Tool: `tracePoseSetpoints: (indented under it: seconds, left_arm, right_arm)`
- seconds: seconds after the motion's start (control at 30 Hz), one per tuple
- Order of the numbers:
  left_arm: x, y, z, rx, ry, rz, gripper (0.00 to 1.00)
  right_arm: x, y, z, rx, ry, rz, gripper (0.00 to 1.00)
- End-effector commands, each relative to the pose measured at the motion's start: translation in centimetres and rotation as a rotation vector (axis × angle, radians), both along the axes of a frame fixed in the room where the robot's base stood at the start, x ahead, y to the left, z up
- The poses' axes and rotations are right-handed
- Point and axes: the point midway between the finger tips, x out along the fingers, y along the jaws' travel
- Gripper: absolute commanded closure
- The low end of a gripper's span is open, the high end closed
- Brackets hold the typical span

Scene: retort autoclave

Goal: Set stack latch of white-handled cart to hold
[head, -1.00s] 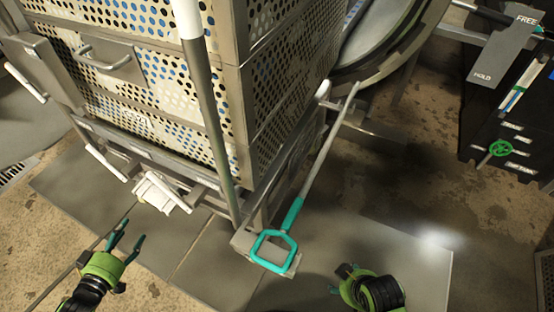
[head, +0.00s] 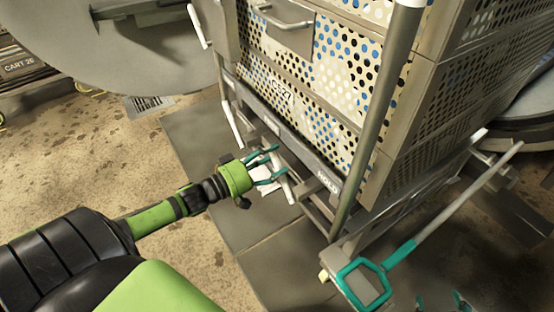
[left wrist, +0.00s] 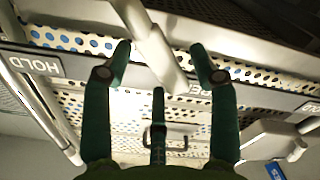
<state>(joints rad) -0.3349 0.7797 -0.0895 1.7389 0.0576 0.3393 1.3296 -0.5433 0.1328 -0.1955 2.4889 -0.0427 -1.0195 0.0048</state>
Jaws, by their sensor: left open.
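The cart (head: 345,225) carries a stack of perforated metal crates (head: 330,75) and has a white-topped upright post (head: 404,22). Along its front rail is a HOLD label (head: 327,180); it also shows at left in the left wrist view (left wrist: 33,65). A white-handled lever (head: 283,186) sticks out below the rail, left of HOLD. My left gripper (head: 266,166) is open at this lever. In the left wrist view the white handle (left wrist: 160,50) lies between the spread fingertips; contact cannot be told. My right gripper (head: 440,301) shows only teal tips at the bottom edge.
Another white-handled lever (head: 231,122) hangs at the cart's left corner. A large grey round door (head: 120,50) is at upper left.

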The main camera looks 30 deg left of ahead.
Motion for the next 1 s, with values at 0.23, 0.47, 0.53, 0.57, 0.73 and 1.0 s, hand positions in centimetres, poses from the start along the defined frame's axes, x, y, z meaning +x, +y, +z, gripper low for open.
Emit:
tracePoseSetpoints:
  seconds: [0.23, 0.47, 0.53, 0.57, 0.73, 1.0]
  left_arm:
    - [1.4, -0.6, 0.0, 0.001, 0.0, 0.0, 0.41]
    - [1.6, -0.6, 0.0, 0.001, 0.0, 0.0, 0.41]
    - [1.6, -0.6, 0.0, 0.001, 0.0, 0.0, 0.41]
    - [1.6, -0.6, 0.0, 0.001, 0.0, 0.0, 0.41]
    - [1.5, -0.6, 0.0, 0.001, 0.0, 0.0, 1.0]
    - [1.5, -0.7, 0.1, 0.005, -0.002, 0.0, 1.0]
  right_arm:
    - [1.6, 1.0, 2.1, 0.028, -0.136, 0.02, 0.38]
    - [1.9, 1.2, 2.6, 0.032, -0.159, 0.022, 0.38]
    - [1.8, 1.2, 2.6, 0.032, -0.159, 0.022, 0.38]
    - [1.8, 1.2, 2.6, 0.032, -0.159, 0.022, 0.38]
    - [1.8, 1.2, 2.5, 0.032, -0.158, 0.022, 0.38]
    - [1.8, 1.2, 2.5, 0.032, -0.149, 0.022, 0.38]
